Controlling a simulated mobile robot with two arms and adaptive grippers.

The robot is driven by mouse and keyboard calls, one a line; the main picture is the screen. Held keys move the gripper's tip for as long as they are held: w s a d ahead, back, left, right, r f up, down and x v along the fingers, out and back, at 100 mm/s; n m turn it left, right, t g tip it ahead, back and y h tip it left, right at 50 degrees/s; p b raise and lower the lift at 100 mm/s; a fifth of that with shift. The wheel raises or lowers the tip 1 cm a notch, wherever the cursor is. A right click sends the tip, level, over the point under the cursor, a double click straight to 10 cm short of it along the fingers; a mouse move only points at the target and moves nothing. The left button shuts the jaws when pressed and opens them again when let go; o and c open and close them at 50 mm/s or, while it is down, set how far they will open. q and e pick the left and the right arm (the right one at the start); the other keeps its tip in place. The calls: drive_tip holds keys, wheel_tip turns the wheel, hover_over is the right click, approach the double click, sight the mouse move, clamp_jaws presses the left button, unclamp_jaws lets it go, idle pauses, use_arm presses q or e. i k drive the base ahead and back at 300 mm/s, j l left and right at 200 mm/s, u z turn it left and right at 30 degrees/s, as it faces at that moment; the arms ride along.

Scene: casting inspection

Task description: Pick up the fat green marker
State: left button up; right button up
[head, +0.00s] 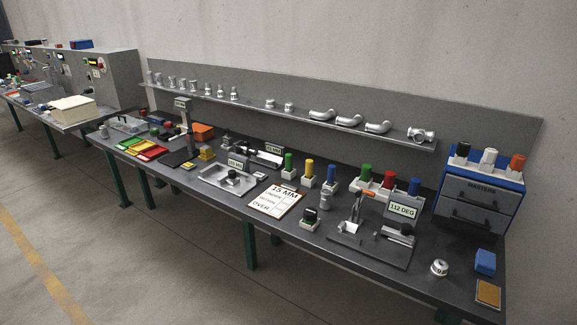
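Two green upright cylinders that look like markers stand on the long grey bench. The fatter one, the fat green marker (366,173), stands in a pale block towards the right, left of a fat red one (388,180) and a fat blue one (414,186). A slimmer green marker (288,161) stands in a white block further left, beside a yellow one (308,168) and a blue one (331,174). Neither of my grippers is in view, and nothing touches the markers.
In front of the fat markers stand a clamp fixture (370,240) and a "112 DEG" display (403,210). A sign board (274,201) lies left of them. A blue "MASTERS" drawer cabinet (480,190) stands right. A shelf (300,115) of metal fittings runs behind.

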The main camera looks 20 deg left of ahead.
sight(288, 157)
drive_tip(key=i, duration=0.95)
